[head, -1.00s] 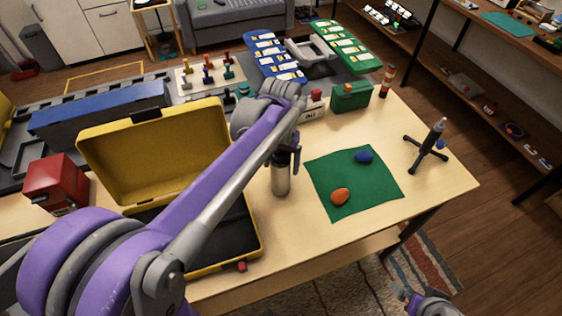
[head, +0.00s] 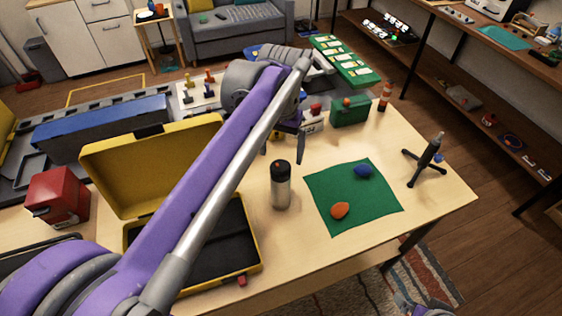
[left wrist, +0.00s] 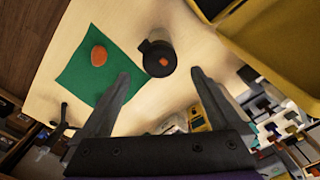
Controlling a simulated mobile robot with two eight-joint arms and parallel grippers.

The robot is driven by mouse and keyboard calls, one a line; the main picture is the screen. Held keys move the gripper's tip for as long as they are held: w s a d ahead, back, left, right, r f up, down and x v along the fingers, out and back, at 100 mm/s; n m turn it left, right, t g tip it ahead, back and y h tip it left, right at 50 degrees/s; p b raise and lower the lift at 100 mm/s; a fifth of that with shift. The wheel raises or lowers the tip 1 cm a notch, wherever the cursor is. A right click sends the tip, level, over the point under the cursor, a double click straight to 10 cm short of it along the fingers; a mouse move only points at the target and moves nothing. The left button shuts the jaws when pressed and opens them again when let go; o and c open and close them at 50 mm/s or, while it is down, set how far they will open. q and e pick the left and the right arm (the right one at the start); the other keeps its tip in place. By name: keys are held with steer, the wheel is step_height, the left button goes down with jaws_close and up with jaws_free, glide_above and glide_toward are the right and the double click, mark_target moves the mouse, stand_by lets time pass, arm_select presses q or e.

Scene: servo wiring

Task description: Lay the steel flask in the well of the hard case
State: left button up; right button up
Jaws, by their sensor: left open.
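The steel flask (head: 281,190), a grey cylinder with a black cap, stands upright on the wooden table between the hard case and the green mat. The yellow hard case (head: 122,172) has its lid up; its dark well (head: 222,255) is partly covered by my left arm. My left gripper (head: 284,146) is open and empty, above the table on the flask's far side. In the left wrist view the flask (left wrist: 158,58) shows beyond the spread fingertips (left wrist: 164,82), apart from them. My right gripper's fingers are not seen.
A green mat (head: 325,215) with an orange and a blue lump lies right of the flask. A small tripod (head: 428,160) stands at the right edge. A green box (head: 349,110) is behind. A red box (head: 57,196) stands left of the case.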

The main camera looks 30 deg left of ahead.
arm_select(q)
steer(key=shift+r, duration=0.5)
steer(key=shift+s, duration=0.1)
steer(key=s+d+f+t, duration=0.1)
steer(key=s+d+f, duration=0.1)
steer(key=s+f, duration=0.2)
steer(key=s+d+f+m+t, duration=0.1)
steer(key=s+f+t, duration=0.1)
steer(key=s+f, duration=0.3)
steer(key=s+d+f+m+t, duration=0.1)
steer(key=s+d+f+t, duration=0.1)
steer(key=s+f, duration=0.2)
steer(key=shift+s+d+f, duration=0.15)
steer(key=shift+d+f, duration=0.2)
steer(key=shift+f, duration=0.35)
steer(key=shift+s+d+f+t, duration=0.1)
steer(key=shift+s+f+t, duration=0.1)
steer(key=shift+f+t, duration=0.15)
steer(key=shift+o, duration=0.2)
steer(key=shift+f, duration=0.1)
